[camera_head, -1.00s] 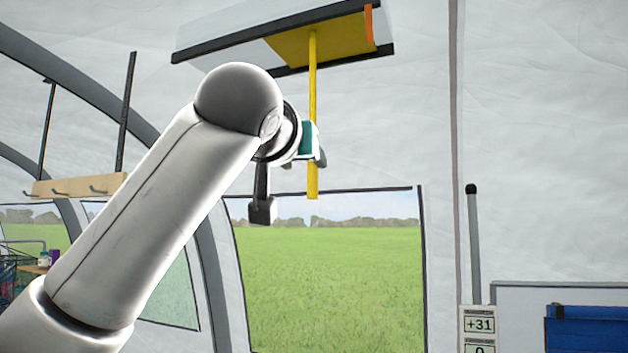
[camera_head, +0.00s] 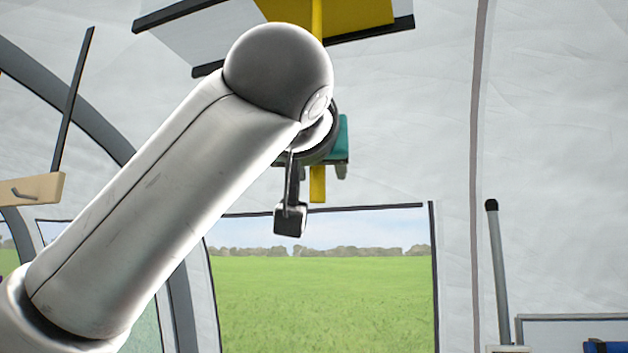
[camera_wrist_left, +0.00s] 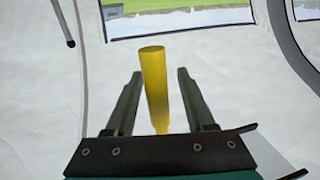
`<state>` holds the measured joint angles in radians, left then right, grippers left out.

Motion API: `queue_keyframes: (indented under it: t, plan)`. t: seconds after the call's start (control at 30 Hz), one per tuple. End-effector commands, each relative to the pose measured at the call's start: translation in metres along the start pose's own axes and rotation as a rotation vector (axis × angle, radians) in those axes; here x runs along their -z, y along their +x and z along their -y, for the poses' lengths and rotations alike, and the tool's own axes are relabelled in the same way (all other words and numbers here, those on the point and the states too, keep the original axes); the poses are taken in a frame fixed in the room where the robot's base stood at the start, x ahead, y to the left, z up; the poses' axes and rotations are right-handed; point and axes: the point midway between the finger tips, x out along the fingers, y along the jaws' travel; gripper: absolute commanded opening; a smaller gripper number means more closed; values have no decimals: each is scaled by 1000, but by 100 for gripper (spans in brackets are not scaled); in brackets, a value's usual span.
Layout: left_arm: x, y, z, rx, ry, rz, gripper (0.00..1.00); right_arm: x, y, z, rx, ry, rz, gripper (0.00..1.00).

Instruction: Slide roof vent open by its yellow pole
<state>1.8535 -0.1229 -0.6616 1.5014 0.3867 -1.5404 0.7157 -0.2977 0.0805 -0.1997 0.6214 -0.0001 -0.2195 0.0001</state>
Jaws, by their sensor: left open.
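The roof vent (camera_head: 205,38) shows at the top of the head view, with a yellow panel (camera_head: 362,18) and black edges; its upper part is cut off. The yellow pole (camera_head: 317,190) hangs down from it, its middle hidden behind my left wrist. My left gripper (camera_head: 314,172) is at the pole's lower part, just above its bottom end. In the left wrist view, the yellow pole (camera_wrist_left: 154,85) stands between the two open fingers of my left gripper (camera_wrist_left: 160,74), with a gap on each side. My right gripper is not in view.
A window (camera_head: 325,300) onto a green field lies behind the pole. A wooden hook rail (camera_head: 30,190) is at the left, and a grey upright post (camera_head: 498,270) is at the right. The tent wall around the pole's right side is clear.

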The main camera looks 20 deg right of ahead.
Motion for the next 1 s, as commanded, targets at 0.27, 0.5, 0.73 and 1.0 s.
queue_keyframes:
  t: [0.27,0.5,0.73,1.0]
  plan:
    - [0,-3,-4,0,0,-1,55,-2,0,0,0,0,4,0]
    - [0,-3,-3,0,0,-1,43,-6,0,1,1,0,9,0]
    - [0,-3,-3,0,0,0,17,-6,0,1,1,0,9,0]
    - [0,-3,-3,0,0,0,0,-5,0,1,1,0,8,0]
